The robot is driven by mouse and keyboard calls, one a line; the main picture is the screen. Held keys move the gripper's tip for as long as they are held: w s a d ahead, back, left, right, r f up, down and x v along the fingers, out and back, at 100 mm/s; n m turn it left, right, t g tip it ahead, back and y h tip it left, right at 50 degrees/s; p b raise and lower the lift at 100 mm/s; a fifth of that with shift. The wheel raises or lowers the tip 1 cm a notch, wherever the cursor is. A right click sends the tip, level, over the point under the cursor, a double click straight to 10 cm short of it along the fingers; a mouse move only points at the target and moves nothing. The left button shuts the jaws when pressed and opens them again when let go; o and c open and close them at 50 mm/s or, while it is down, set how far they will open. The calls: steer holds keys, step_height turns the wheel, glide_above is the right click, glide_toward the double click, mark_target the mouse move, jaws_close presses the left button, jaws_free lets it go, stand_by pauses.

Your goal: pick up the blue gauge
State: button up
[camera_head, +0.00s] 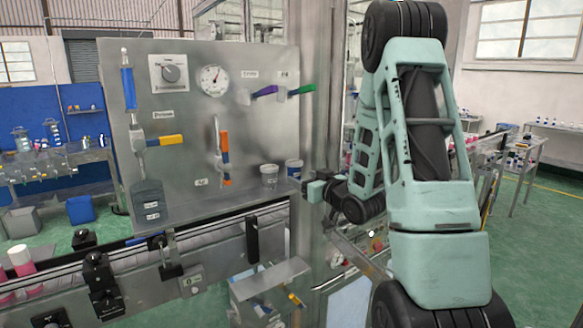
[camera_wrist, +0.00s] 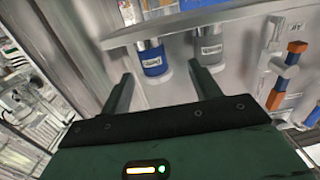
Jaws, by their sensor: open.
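The blue gauge (camera_head: 294,172) is a small cup-shaped cylinder with a light top and a blue labelled body. It stands on the narrow ledge of the metal panel, at its right end. The tilted, roughly upside-down wrist view also shows the blue gauge (camera_wrist: 153,66), between the lines of my two fingers and apparently beyond their tips. My gripper (camera_wrist: 160,75) is open and empty. In the head view my gripper (camera_head: 309,188) is just right of the blue gauge and slightly lower; the exact gap cannot be told.
A grey gauge (camera_head: 269,181) stands close beside it on the left; it also shows in the wrist view (camera_wrist: 209,50). An orange-handled valve (camera_head: 225,155) is farther left on the panel (camera_head: 200,120). A metal post (camera_head: 323,90) rises behind my gripper.

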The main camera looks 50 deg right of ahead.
mark_target(298, 172)
steer(key=shift+s+d+r, duration=0.1)
steer(key=shift+d+r, duration=0.2)
steer(key=shift+d, duration=0.25)
steer(key=shift+w+d+r+p, duration=0.15)
steer(key=shift+w+p, duration=0.2)
steer(key=shift+p, duration=0.05)
steer(key=p+x, duration=0.4)
steer(key=x, duration=0.1)
steer(key=shift+w, duration=0.25)
steer(key=shift+w+d+f, duration=0.15)
steer(key=shift+w+f, duration=0.15)
steer(key=shift+w, duration=0.15)
steer(key=c, duration=1.1)
